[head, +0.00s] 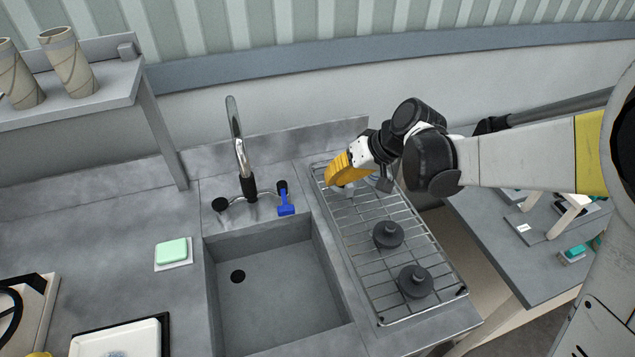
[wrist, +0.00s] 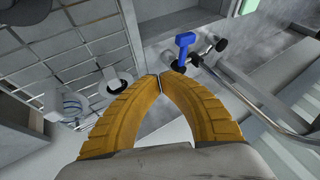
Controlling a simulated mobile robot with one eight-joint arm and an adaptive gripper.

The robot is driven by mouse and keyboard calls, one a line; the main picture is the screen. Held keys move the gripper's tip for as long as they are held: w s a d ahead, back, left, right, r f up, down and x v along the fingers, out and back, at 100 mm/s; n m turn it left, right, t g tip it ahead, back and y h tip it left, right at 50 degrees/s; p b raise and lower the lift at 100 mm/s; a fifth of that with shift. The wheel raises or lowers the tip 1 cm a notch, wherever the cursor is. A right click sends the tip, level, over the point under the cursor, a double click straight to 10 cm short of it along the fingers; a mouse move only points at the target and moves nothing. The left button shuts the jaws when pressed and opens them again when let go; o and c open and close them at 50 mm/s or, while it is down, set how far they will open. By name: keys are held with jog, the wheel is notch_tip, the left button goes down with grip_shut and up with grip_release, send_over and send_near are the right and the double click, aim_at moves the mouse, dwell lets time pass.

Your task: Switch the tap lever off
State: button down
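The tap (head: 240,150) stands behind the grey sink, with a tall curved chrome spout. Its blue lever (head: 286,204) sits at the right end of the tap's crossbar, by a black knob. In the wrist view the blue lever (wrist: 184,48) is just beyond my fingertips and a little right. I see no water at the spout in the head view. My gripper (head: 336,172) has yellow fingers and hangs over the back of the wire rack, right of the lever and apart from it. In the wrist view my gripper's fingertips (wrist: 160,82) meet with nothing between them.
The sink basin (head: 275,290) is empty. The wire rack (head: 360,235) right of it holds two dark round weights (head: 388,234). A green soap (head: 171,251) lies left of the sink. A shelf (head: 120,95) with cardboard tubes stands at the left.

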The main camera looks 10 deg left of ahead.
jog(key=a+f+b, duration=0.4)
jog(key=a+f, duration=0.4)
jog(key=a, duration=0.1)
jog(key=shift+w+a, duration=0.2)
jog(key=shift+w, duration=0.2)
jog(key=shift+s+a, duration=0.35)
jog(key=shift+a, duration=0.25)
